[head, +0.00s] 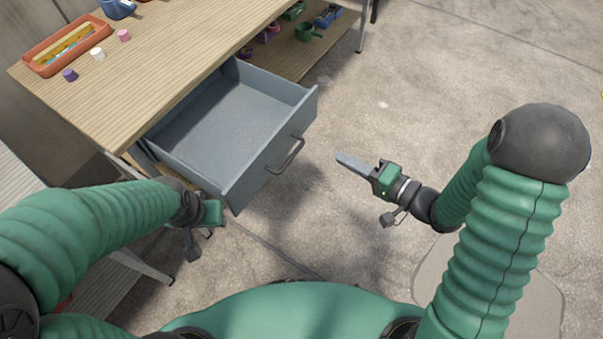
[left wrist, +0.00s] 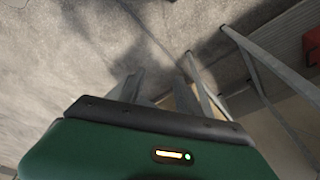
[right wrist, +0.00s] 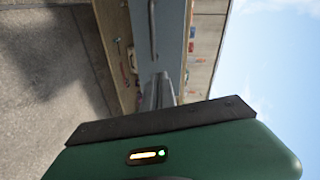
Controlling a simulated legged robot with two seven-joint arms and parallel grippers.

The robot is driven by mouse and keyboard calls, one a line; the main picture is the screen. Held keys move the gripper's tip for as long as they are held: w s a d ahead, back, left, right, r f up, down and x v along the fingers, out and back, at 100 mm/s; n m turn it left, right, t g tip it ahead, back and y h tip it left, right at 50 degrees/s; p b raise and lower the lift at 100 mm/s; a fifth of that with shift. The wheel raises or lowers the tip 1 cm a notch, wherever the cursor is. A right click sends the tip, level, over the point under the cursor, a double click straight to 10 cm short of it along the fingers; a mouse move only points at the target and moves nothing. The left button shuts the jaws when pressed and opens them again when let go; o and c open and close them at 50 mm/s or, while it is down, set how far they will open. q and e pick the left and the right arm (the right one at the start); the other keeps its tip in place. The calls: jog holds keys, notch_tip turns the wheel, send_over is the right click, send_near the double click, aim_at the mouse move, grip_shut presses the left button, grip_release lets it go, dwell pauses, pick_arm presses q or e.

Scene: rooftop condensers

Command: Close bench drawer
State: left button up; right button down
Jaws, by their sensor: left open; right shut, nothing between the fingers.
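The bench drawer (head: 222,125) is grey, pulled out from under the wooden bench top, and looks empty inside. Its front carries a dark bar handle (head: 287,156). My right gripper (head: 341,157) is shut and empty, apart from the drawer front, to the right of the handle. The drawer front also shows in the right wrist view (right wrist: 172,45), beyond the shut fingers (right wrist: 158,90). My left gripper (head: 212,220) is by the drawer's near lower corner, its fingers mostly hidden in the head view. In the left wrist view its fingers (left wrist: 158,90) stand apart with nothing between them.
The bench top (head: 150,60) holds an orange tray (head: 66,47), a blue mug (head: 118,8) and small coloured caps (head: 97,54). A lower shelf (head: 290,45) holds green and purple items. The concrete floor (head: 400,90) right of the drawer is clear.

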aim_at(279, 140)
jog(key=w+a+y+b, duration=0.1)
jog(key=a+b, duration=0.1)
jog(key=a, duration=0.2)
jog(key=w+a+y+b, duration=0.1)
jog(key=w+a+b, duration=0.1)
jog(key=a, duration=0.3)
jog(key=w+a+m+y+b, duration=0.1)
jog(key=w+a+b, duration=0.1)
jog(key=a, duration=0.2)
jog(key=shift+w+a+f+g, duration=0.15)
jog(key=shift+w+a+g, duration=0.05)
jog(key=shift+a+g, duration=0.1)
pick_arm(q)
jog(key=s+x, duration=0.2)
jog(key=x, duration=0.6)
jog(key=shift+a+f, duration=0.35)
jog(key=shift+f, duration=0.15)
pick_arm(e)
jog(key=shift+d, duration=0.1)
pick_arm(q)
jog(key=shift+s, duration=0.1)
